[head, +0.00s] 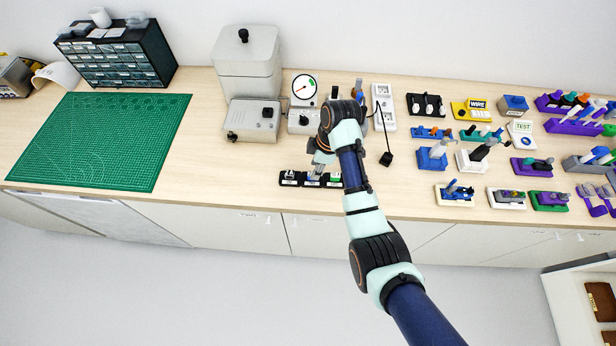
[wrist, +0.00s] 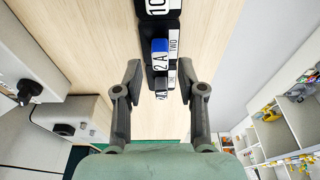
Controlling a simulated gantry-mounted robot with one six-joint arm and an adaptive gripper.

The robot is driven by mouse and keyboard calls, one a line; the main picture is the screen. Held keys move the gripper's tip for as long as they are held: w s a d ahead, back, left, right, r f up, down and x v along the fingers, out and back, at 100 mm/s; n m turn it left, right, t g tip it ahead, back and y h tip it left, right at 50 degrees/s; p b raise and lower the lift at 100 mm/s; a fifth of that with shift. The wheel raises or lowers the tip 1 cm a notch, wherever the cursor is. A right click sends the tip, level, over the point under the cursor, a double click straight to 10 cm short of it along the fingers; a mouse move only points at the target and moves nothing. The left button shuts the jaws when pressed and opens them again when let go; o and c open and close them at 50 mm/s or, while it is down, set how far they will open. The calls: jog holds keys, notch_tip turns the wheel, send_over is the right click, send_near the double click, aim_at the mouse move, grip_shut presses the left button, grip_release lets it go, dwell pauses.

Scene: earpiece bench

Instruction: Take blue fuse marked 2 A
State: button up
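The blue fuse (wrist: 160,46) has a blue top and a white label reading "2 A". It stands in the middle slot of a black holder (wrist: 145,28), beside a label reading "TWO". My gripper (wrist: 160,70) is open and empty, its two fingers apart on either side of the fuse's line in the wrist view. I cannot tell how far above the fuse the fingertips are. In the head view my gripper (head: 318,170) is over the black holder (head: 282,183) near the bench's front edge and partly hides it.
A neighbouring fuse labelled "10" (wrist: 155,6) stands close in the same holder. Behind the gripper are a dial gauge (head: 304,87) and a grey box (head: 252,120). A black plug (head: 386,158) lies to the right. The bench between the holder and the green mat (head: 105,140) is clear.

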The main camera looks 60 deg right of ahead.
jog(key=shift+b+x, duration=0.55)
jog(key=shift+x, duration=1.1)
grip_shut()
jog(key=w+p+v, duration=0.2)
jog(key=p+v, duration=0.1)
jog(key=v, duration=0.7)
jog(key=shift+a+r, duration=0.15)
jog(key=shift+a, duration=0.25)
